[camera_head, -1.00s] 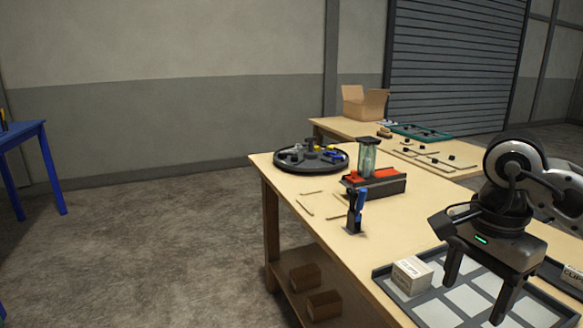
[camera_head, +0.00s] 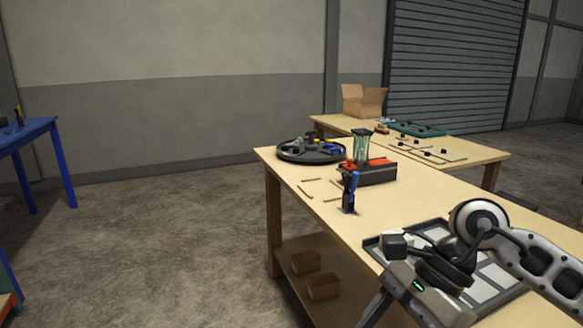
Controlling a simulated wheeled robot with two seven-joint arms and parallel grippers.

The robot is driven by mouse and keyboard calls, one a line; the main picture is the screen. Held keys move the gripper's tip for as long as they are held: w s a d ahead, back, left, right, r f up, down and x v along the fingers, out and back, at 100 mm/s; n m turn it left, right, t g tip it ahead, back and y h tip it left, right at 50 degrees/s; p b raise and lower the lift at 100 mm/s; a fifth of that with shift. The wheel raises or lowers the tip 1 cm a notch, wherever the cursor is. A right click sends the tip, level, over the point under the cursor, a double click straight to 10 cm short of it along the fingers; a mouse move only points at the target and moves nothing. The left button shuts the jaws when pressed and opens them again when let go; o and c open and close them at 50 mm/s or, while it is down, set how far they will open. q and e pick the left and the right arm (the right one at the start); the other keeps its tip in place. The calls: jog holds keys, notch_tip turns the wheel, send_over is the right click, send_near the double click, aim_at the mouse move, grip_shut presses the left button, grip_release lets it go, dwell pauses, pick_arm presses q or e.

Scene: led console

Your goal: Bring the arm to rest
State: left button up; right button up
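My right arm comes in from the right, and its dark gripper (camera_head: 428,297) is low in the view, in front of the workbench's near edge. Its fingers point down and are cut off by the bottom of the picture, so I cannot tell how far apart they are. I see nothing held in the part that shows. My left arm and gripper are not in view.
Further back are a blue-handled tool (camera_head: 350,190), a red-topped fixture (camera_head: 372,170) and a round dark tray (camera_head: 310,156).

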jog(key=s+a+r+m+t+y, duration=0.1)
jog(key=a+r+m+t+y, duration=0.2)
jog(key=a+m+y, duration=0.45)
jog(key=s+a+r+m+t+y, duration=0.1)
jog(key=a+r+m+t+y, duration=0.25)
jog(key=m+y, duration=0.55)
jog(key=w+d+f+m+t+h, duration=0.1)
jog(key=d+f+m+t+h, duration=0.4)
jog(key=m, duration=0.6)
jog(key=w+d+f+m+t+h, duration=0.1)
jog(key=d+f+m+t+h, duration=0.15)
jog(key=f+m+h, duration=0.6)
jog(key=w+d+f+m+t+h, duration=0.15)
jog(key=f+m+t+h, duration=0.3)
jog(key=m, duration=0.75)
jog(key=s+d+f+m+g+h, duration=0.2)
jog(key=s+f+m+g, duration=0.3)
jog(key=f, duration=0.7)
jog(key=s+d+m, duration=0.1)
jog(key=s+m, duration=0.1)
jog(key=s, duration=0.2)
jog(key=shift+s+d+m, duration=0.3)
jog(key=shift+s+d, duration=0.05)
